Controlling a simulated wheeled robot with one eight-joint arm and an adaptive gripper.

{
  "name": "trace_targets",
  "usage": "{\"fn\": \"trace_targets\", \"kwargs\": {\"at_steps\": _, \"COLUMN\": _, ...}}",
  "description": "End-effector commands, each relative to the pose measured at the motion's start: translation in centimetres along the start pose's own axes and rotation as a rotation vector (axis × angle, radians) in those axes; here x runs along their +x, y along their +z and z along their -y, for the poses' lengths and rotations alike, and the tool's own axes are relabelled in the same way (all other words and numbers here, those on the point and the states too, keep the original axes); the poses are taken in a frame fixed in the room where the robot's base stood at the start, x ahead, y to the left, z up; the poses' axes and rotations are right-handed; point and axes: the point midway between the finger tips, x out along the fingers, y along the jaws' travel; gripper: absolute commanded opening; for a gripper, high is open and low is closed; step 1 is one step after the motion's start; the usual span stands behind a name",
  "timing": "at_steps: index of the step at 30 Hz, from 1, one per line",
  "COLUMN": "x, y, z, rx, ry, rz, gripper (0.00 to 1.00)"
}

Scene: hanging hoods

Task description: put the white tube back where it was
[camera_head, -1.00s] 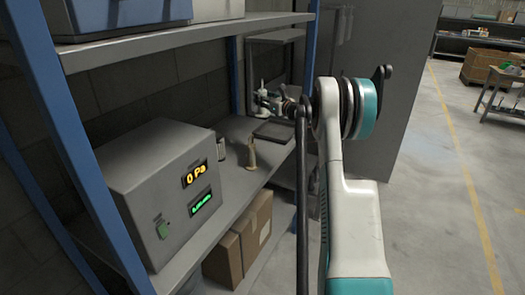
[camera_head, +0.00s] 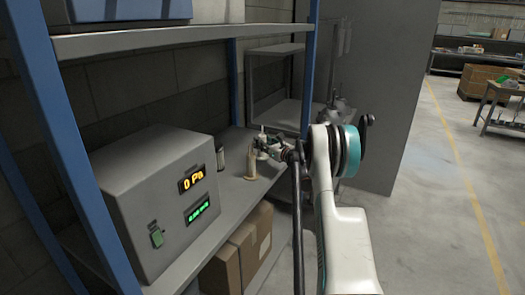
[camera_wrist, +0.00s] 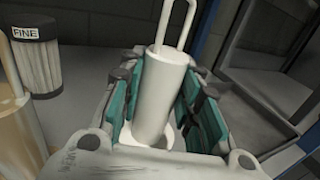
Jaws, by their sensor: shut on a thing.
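The white tube (camera_wrist: 160,95), with a thin white loop at its top, stands between the teal fingers of my gripper (camera_wrist: 165,118) in the wrist view. My gripper is shut on it. In the head view my gripper (camera_head: 270,148) is low over the far part of the middle shelf, and the tube (camera_head: 262,138) shows only as a small pale shape. A tan upright piece (camera_head: 251,162) stands on the shelf just left of my gripper. I cannot tell whether the tube's bottom touches anything.
A pleated filter marked FINE (camera_wrist: 36,62) stands left of my gripper. A grey box with a lit display (camera_head: 155,200) fills the near shelf (camera_head: 228,205). A blue post (camera_head: 309,75) rises beyond my gripper. A dark flat tray (camera_wrist: 255,105) lies right in the wrist view.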

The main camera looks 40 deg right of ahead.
Motion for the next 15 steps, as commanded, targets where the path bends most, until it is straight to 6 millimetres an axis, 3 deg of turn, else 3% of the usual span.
{"fn": "trace_targets", "kwargs": {"at_steps": 3, "x": 0.0, "y": -2.2, "z": 0.0, "rx": 0.0, "ry": 0.0, "rz": 0.0, "gripper": 0.0}}
{"fn": "trace_targets", "kwargs": {"at_steps": 6, "x": 0.0, "y": -3.0, "z": 0.0, "rx": 0.0, "ry": 0.0, "rz": 0.0, "gripper": 0.0}}
{"fn": "trace_targets", "kwargs": {"at_steps": 15, "x": 0.0, "y": -3.1, "z": 0.0, "rx": 0.0, "ry": 0.0, "rz": 0.0, "gripper": 0.0}}
